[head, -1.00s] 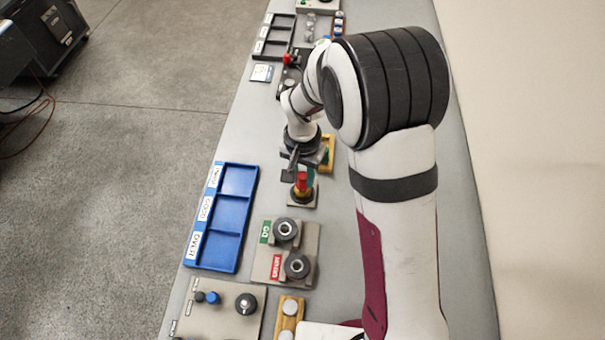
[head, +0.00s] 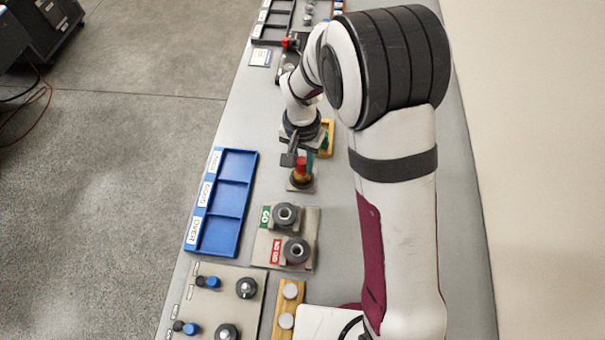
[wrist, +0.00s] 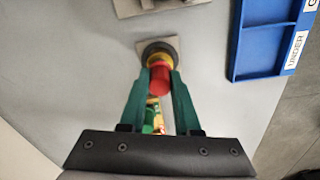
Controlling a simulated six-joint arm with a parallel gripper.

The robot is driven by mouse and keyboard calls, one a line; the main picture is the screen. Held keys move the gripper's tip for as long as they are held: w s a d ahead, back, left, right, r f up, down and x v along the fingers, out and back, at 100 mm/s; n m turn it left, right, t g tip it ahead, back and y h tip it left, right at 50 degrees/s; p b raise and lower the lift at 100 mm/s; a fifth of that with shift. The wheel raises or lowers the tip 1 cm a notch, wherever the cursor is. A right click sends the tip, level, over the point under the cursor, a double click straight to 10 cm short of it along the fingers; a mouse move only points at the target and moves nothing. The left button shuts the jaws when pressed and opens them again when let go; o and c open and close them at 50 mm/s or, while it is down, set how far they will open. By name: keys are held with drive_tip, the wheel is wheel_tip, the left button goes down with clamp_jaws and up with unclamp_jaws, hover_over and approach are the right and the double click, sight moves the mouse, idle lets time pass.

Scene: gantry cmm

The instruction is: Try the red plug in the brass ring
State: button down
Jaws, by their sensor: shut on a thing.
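The red plug (wrist: 160,76) is between the green fingertips of my gripper (wrist: 158,82) in the wrist view, and the gripper is shut on it. The plug is lined up over the brass ring (wrist: 159,59), which sits on a dark round base on a small square plate. In the head view the red plug (head: 300,164) stands upright directly above the brass ring (head: 300,179). The plug's lower end meets or overlaps the ring in both views. I cannot tell how deep it sits, as the plug hides the ring's opening.
A blue tray (head: 207,236) with three labelled compartments lies left of the ring. A plate (head: 262,248) with GO and NO GO grey rings is nearer. A board (head: 216,306) with knobs and a yellow strip (head: 279,331) lie in front. Bare table surrounds the ring's plate.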

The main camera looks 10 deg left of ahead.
sight(302, 160)
drive_tip(key=shift+r, duration=0.1)
drive_tip(key=shift+r, duration=2.5)
